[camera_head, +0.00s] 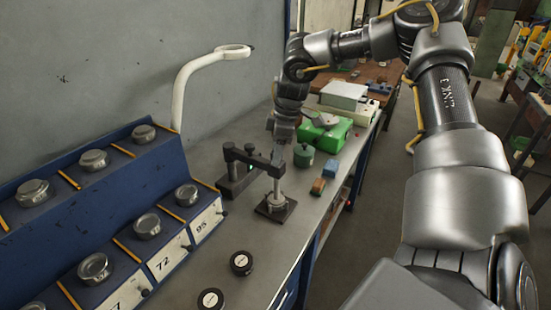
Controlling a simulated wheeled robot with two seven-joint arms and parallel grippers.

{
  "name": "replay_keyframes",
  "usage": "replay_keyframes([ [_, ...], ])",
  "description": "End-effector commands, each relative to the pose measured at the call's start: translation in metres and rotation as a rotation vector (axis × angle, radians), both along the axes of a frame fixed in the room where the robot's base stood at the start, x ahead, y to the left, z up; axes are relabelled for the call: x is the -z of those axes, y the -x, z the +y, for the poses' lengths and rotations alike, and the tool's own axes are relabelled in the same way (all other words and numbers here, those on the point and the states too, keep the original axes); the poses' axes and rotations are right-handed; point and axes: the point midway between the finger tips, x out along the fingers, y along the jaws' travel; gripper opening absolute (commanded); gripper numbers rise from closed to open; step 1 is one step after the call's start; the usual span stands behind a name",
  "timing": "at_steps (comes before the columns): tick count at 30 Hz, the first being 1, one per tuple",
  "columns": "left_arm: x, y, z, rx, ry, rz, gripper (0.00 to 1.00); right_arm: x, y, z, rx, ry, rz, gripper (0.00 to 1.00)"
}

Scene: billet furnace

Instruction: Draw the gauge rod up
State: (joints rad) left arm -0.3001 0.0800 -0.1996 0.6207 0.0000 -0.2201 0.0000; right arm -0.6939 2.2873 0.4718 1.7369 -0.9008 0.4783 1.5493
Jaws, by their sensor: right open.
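My right gripper (279,160) points down at the far part of the bench, just above a small dark square plate (289,213). It is open, though its fingers look small and blend with what lies behind. A pale round metal piece with a short upright stem (277,200) stands on the plate, directly below the fingers. I take this for the gauge rod's place, and the fingers partly hide its top. A black gauge stand (240,162) with a horizontal arm stands to the left, its arm reaching toward the gripper. I cannot tell whether the fingers touch the stem. My left gripper is not in view.
A blue stepped rack (100,215) with several metal-lidded pots and number labels fills the left. A white ring-topped post (187,85) rises behind it. Two black round pieces (241,262) lie in front. A green box (325,135) and small blocks (330,168) sit right of the gripper.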

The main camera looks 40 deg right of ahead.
Motion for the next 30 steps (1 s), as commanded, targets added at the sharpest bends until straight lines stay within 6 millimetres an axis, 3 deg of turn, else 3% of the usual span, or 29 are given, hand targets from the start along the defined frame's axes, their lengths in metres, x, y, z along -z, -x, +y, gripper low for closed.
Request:
replay_keyframes([
  [5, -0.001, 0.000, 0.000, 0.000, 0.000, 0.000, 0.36, -0.001, 0.000, 0.000, 0.000, 0.000, 0.000, 0.55],
  [14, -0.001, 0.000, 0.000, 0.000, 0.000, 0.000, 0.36, -0.001, 0.000, 0.000, 0.000, 0.000, 0.000, 0.17],
  [30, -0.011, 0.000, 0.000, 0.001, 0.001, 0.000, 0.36, -0.022, 0.000, 0.000, 0.000, 0.001, -0.001, 0.17],
])
